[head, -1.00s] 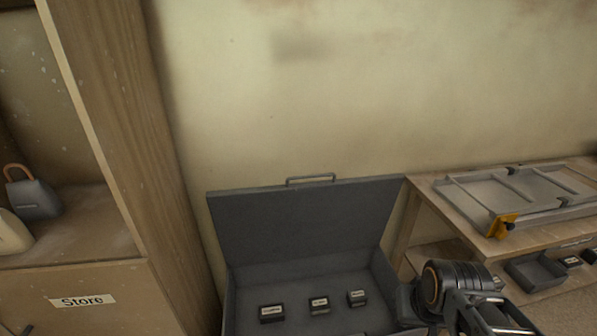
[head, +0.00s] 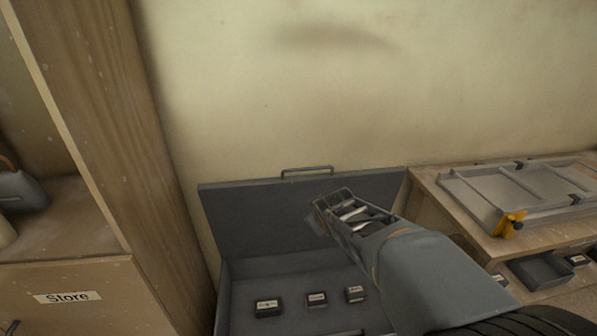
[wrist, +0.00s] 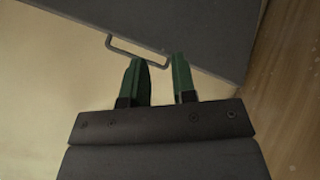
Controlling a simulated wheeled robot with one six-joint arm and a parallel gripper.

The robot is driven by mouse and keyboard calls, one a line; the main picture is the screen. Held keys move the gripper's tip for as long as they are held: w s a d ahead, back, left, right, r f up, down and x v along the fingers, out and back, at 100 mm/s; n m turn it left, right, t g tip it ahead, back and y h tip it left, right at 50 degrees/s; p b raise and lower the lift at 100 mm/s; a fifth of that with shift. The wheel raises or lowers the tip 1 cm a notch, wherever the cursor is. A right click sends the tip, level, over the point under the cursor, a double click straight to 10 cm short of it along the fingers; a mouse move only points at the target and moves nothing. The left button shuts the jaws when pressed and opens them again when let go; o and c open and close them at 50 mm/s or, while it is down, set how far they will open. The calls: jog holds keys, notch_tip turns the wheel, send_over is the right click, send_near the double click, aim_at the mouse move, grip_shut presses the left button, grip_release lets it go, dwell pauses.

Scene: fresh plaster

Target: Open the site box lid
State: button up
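The site box (head: 224,300) is a dark grey box at the bottom middle of the head view. Its lid (head: 250,215) stands raised at the back, close to the wall, so the box is open. A grey bar handle (head: 307,170) sits on the lid's top edge. The wrist view shows the handle (wrist: 125,50) and part of the lid (wrist: 190,30) just beyond my fingertips. My gripper (wrist: 159,60) has two green fingers standing apart, with nothing gripped between them. In the head view my arm hides the box's right side, and the fingers cannot be made out.
Several small labelled dark blocks (head: 317,299) lie inside the box. A wooden cabinet marked Store (head: 68,297) stands close on the left. A wooden bench (head: 440,196) on the right holds a grey frame (head: 520,190) with an orange clamp (head: 508,224).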

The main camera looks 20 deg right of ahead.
aim_at(308, 169)
jog(key=w+d+f+n+t+y+b, duration=0.25)
jog(key=w+d+n+t+y, duration=0.5)
jog(key=w+n, duration=0.75)
jog(key=shift+n+t+h, duration=0.4)
jog(key=shift+t+h, duration=0.05)
jog(key=shift+h, duration=0.2)
jog(key=x, duration=0.3)
jog(key=d+p+x, duration=0.1)
jog(key=x, duration=0.3)
jog(key=p+x, duration=0.1)
jog(key=x, duration=0.3)
jog(key=shift+w+d+f, duration=0.2)
jog(key=shift+w+d, duration=0.05)
jog(key=shift+w, duration=0.1)
jog(key=shift+c, duration=0.5)
grip_shut()
